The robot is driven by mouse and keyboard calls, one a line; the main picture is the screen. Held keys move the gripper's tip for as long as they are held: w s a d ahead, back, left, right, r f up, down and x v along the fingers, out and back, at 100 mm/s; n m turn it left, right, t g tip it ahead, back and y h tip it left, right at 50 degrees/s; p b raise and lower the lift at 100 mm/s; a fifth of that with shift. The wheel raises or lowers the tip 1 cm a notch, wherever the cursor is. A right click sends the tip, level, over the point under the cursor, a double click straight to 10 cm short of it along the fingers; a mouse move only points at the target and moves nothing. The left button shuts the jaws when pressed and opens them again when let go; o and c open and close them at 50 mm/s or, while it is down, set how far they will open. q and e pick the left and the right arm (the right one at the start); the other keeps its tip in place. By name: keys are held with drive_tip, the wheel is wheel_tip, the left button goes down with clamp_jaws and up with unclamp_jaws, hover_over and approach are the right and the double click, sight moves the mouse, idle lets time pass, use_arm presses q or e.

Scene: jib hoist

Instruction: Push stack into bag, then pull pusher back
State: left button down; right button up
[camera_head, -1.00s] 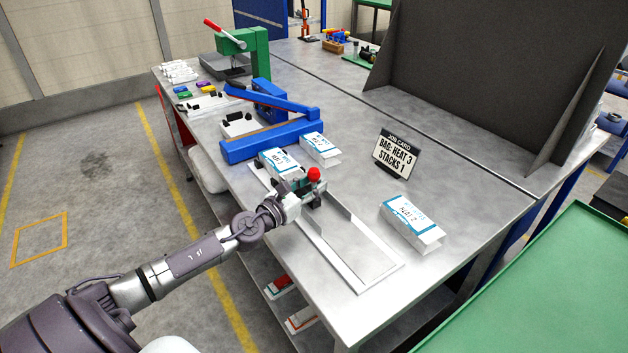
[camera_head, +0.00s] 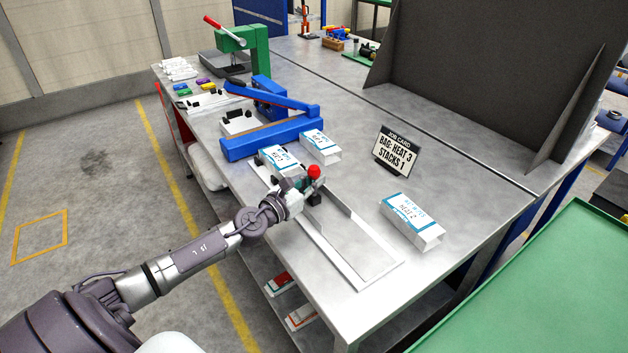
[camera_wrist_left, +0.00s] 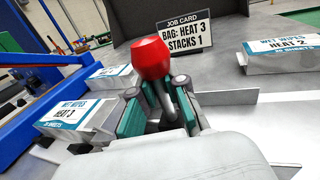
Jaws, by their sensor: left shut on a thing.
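My left gripper (camera_head: 297,187) is shut on the pusher handle, whose round red knob (camera_head: 314,172) stands above the fingers. The knob also shows in the left wrist view (camera_wrist_left: 151,57). The pusher is over the long metal tray (camera_head: 360,280), towards its far end. A white and blue stack marked HEAT 3 (camera_head: 279,160) lies beyond the gripper, at the tray's far end before the blue sealer; it also shows in the left wrist view (camera_wrist_left: 68,112). Contact between pusher and stack is hidden. I cannot make out a bag. My right gripper is not in view.
A similar stack (camera_head: 320,146) lies beside HEAT 3, and HEAT 2 (camera_head: 412,222) lies to the right. The job card (camera_head: 397,153) reads HEAT 3, STACKS 1. The blue sealer (camera_head: 270,137) stands beyond the tray. The tray's near part is empty.

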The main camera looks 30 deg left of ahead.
use_arm(q)
drive_tip(key=shift+r, duration=0.1)
drive_tip(key=shift+s+d+p, duration=0.15)
drive_tip(key=shift+d+p, duration=0.2)
drive_tip(key=s+d+p, duration=0.1)
drive_tip(key=d, duration=0.2)
drive_tip(key=s+d+p, duration=0.1)
drive_tip(key=d+p, duration=0.1)
drive_tip(key=d, duration=0.1)
drive_tip(key=s+d+p, duration=0.2)
drive_tip(key=d, duration=0.1)
drive_tip(key=shift+d+r, duration=0.2)
drive_tip(key=shift+r, duration=0.05)
drive_tip(key=s+d+p, duration=0.1)
drive_tip(key=d, duration=0.2)
drive_tip(key=s+d+p, duration=0.1)
drive_tip(key=s+d, duration=0.1)
drive_tip(key=d, duration=0.2)
drive_tip(key=s+d+p, duration=0.1)
drive_tip(key=d, duration=0.3)
drive_tip(key=shift+s+d+f, duration=0.25)
drive_tip(key=shift+s+f, duration=0.05)
drive_tip(key=c, duration=1.3)
unclamp_jaws()
drive_tip(key=shift+o, duration=0.6)
drive_tip(key=shift+s+d, duration=0.1)
drive_tip(key=shift+d, duration=0.05)
